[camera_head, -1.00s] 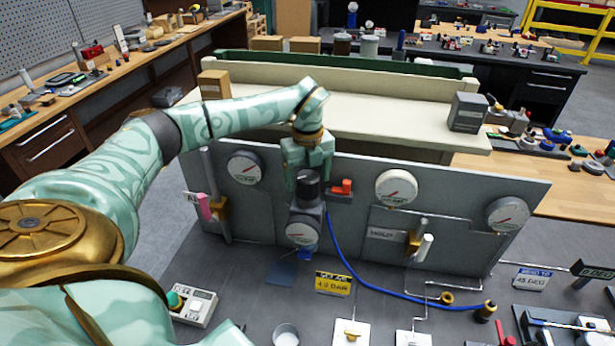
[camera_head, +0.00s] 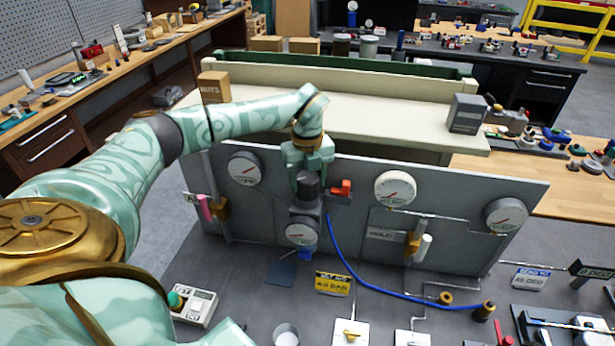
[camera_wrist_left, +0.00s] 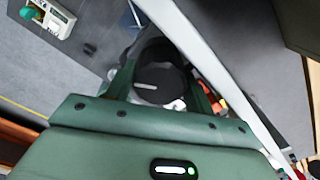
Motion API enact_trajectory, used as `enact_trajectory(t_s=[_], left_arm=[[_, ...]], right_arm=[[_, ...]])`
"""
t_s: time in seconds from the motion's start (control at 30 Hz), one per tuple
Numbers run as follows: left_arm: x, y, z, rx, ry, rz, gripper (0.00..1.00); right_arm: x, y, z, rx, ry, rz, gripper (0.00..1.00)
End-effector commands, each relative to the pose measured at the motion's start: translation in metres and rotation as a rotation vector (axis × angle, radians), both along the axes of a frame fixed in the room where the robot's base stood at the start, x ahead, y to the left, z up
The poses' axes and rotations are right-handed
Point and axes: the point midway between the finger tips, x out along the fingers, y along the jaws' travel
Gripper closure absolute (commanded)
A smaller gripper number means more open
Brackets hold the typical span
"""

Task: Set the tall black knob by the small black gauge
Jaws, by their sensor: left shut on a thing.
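The tall black knob (camera_head: 308,185) stands on top of a grey regulator body on the upright grey panel. The small gauge (camera_head: 299,234) with a pale face and dark rim sits just below it on the same body. My left gripper (camera_head: 307,175) reaches down over the panel's top edge and is shut on the knob. In the left wrist view the knob (camera_wrist_left: 160,84) shows between the two green fingers, with a white mark line on its top. The gauge is hidden in that view. My right gripper is not in view.
A red lever (camera_head: 341,188) sits right beside the knob. A blue hose (camera_head: 345,262) runs from the regulator to the right. A yellow sign (camera_head: 333,283) stands in front. Larger gauges (camera_head: 244,168) are on the panel, and a cream shelf (camera_head: 370,120) is behind.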

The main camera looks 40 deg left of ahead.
Motion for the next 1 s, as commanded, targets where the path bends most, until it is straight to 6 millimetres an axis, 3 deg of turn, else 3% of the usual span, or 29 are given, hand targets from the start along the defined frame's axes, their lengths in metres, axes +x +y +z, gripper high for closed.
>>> enact_trajectory(t_s=[0.5, 1.0], left_arm=[[0.001, 0.000, 0.004, -0.001, -0.001, -0.382, 0.70], [0.001, 0.000, 0.002, 0.000, -0.003, -0.593, 0.70]], right_arm=[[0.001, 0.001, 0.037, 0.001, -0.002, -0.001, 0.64], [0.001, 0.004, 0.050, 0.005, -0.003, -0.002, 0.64]])
